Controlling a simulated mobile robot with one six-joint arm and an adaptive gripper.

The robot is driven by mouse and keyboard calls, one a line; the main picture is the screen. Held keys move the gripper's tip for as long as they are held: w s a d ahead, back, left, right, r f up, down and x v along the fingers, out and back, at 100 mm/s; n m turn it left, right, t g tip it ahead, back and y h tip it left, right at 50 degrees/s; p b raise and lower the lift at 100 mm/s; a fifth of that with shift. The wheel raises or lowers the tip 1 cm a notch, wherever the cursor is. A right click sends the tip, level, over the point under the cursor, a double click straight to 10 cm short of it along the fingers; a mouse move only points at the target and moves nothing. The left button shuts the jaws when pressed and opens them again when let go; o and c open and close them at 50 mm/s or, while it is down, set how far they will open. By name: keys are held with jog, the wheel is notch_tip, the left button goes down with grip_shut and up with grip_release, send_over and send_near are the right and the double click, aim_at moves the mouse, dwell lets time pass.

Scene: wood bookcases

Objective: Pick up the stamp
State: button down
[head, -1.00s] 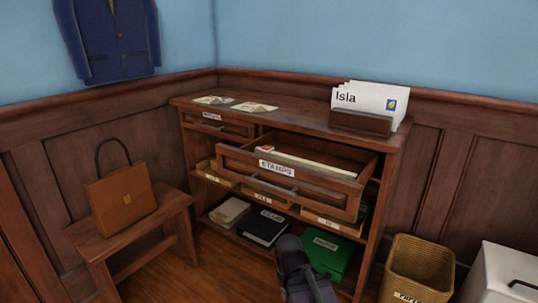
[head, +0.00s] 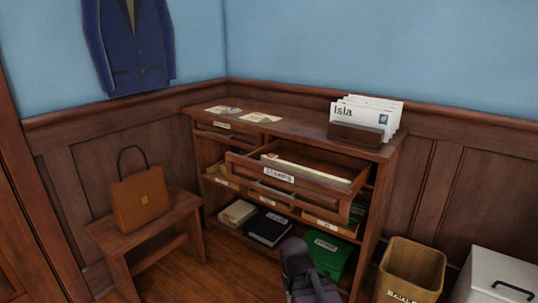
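An open drawer (head: 309,187) labelled STAMPS sticks out of the wooden bookcase, right of centre in the head view. A long pale flat item, perhaps paper or a stamp sheet (head: 308,169), lies inside toward the back; I cannot tell whether it is the stamp. A small blue and yellow stamp shape (head: 382,119) shows on the front envelope marked Isla (head: 356,114). A dark grey part of my arm shows at the bottom centre, in front of the lower shelf. My gripper's fingers are not in view.
Two pale papers (head: 261,117) lie on the bookcase top (head: 290,124). Books and a green box (head: 329,254) fill the lower shelf. A stool (head: 150,236) with a brown bag (head: 142,200) stands left. A wicker basket (head: 411,268) and white box (head: 497,276) stand right.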

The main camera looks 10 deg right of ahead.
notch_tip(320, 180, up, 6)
jog(key=p, duration=0.5)
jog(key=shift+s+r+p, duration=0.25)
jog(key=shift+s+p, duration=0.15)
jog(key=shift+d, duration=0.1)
